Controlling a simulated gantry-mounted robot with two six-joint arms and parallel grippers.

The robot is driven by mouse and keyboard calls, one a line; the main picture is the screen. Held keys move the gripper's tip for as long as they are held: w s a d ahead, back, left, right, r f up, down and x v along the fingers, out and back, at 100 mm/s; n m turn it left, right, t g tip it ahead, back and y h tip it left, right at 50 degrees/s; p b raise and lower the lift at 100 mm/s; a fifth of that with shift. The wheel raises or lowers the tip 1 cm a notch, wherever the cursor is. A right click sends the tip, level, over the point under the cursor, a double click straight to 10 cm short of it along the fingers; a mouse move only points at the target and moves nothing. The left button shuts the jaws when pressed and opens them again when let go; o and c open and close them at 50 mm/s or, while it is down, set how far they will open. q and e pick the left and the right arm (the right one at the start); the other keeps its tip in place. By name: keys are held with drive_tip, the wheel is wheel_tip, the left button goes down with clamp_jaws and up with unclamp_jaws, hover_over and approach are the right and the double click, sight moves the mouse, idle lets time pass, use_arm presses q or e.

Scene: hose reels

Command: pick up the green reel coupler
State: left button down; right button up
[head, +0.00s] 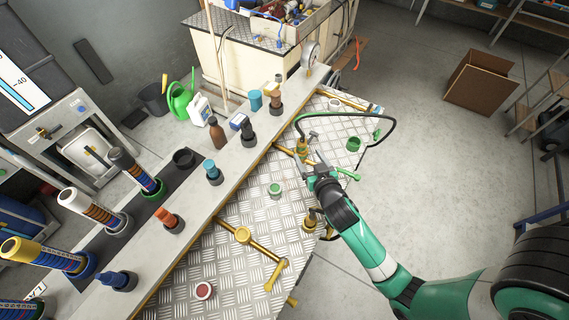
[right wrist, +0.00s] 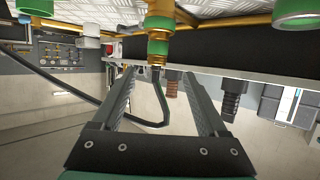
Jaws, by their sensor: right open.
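My right gripper (head: 311,163) reaches in from the right over the patterned metal plate and is open. In the right wrist view its two fingers (right wrist: 160,75) stand apart with nothing clamped between them. A brass fitting with a green band, which looks like the green reel coupler (right wrist: 158,47), shows between and just beyond the fingertips. A dark hose (right wrist: 75,88) with a green stretch loops by it. In the head view, brass parts (head: 302,147) and the green-black hose (head: 391,120) are close to the gripper, which partly hides them. My left gripper is not in view.
A green cup (head: 353,145), a green-ringed white cup (head: 275,189) and a red-filled cup (head: 203,290) sit on the plate (head: 245,205). Brass valve pipes (head: 242,235) run along it. Bottles and nozzles stand on the grey ledge (head: 232,165). Open floor lies to the right.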

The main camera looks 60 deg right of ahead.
sight(305, 146)
drive_tip(key=x, duration=0.4)
drive_tip(key=s+x, duration=0.1)
drive_tip(key=x, duration=0.1)
drive_tip(key=shift+w+d+f+b, duration=0.25)
drive_tip(key=shift+d+f+b, duration=0.2)
drive_tip(key=shift+d, duration=0.2)
drive_tip(key=x, duration=0.3)
drive_tip(key=b+x, duration=0.1)
drive_tip(key=x, duration=0.1)
drive_tip(key=shift+w+a+r, duration=0.1)
drive_tip(key=shift+w+r, duration=0.2)
drive_tip(key=shift+w, duration=0.1)
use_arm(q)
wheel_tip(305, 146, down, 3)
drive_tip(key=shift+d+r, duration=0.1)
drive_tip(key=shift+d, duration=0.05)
use_arm(e)
clamp_jaws()
